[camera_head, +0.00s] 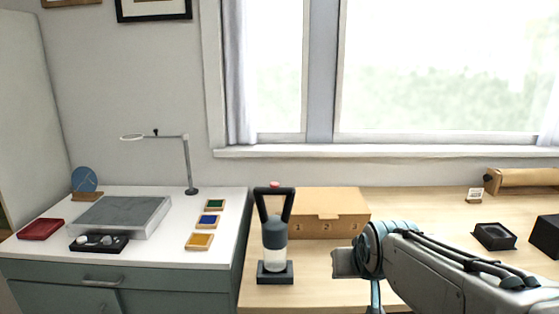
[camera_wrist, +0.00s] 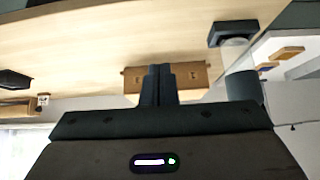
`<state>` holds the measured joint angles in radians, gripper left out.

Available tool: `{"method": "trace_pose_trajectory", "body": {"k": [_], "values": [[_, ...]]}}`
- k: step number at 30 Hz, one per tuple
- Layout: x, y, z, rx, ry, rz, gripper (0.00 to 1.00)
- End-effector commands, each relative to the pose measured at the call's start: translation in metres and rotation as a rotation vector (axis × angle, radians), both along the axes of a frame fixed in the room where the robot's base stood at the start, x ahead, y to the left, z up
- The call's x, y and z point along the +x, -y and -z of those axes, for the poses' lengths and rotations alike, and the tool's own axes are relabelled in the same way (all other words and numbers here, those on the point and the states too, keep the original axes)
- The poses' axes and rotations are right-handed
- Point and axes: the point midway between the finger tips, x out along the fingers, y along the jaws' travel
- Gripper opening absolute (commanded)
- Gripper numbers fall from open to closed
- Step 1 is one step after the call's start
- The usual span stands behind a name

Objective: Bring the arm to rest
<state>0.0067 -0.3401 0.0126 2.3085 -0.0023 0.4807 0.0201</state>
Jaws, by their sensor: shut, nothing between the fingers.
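My arm (camera_head: 450,275) reaches in from the lower right in the head view, over the wooden desk (camera_head: 420,205). Its wrist end is beside the cardboard box (camera_head: 320,213), on the box's near right side as pictured. The fingers cannot be made out in the head view. In the wrist view my gripper (camera_wrist: 158,70) has its two dark fingers together, with nothing between them. The cardboard box (camera_wrist: 195,78) shows behind the fingertips, apparently apart from them.
A black-handled device (camera_head: 275,235) stands upright left of my wrist. Black holders (camera_head: 494,237) sit on the desk's right. The white-topped cabinet (camera_head: 150,255) at left bears a lamp (camera_head: 188,165), a clear-lidded tray (camera_head: 120,215) and small coloured tiles (camera_head: 207,220).

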Motion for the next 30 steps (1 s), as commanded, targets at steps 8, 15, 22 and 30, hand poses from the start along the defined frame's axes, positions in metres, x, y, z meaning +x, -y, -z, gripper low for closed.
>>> {"method": "trace_pose_trajectory", "body": {"k": [8,15,22,30], "values": [[-0.079,0.000,-0.045,0.001,-0.249,0.003,0.00],[-0.129,0.001,-0.061,0.002,-0.404,0.006,0.00],[-0.142,0.002,-0.061,0.001,-0.445,0.006,0.00],[-0.142,0.002,-0.061,0.001,-0.445,0.006,0.00]]}}
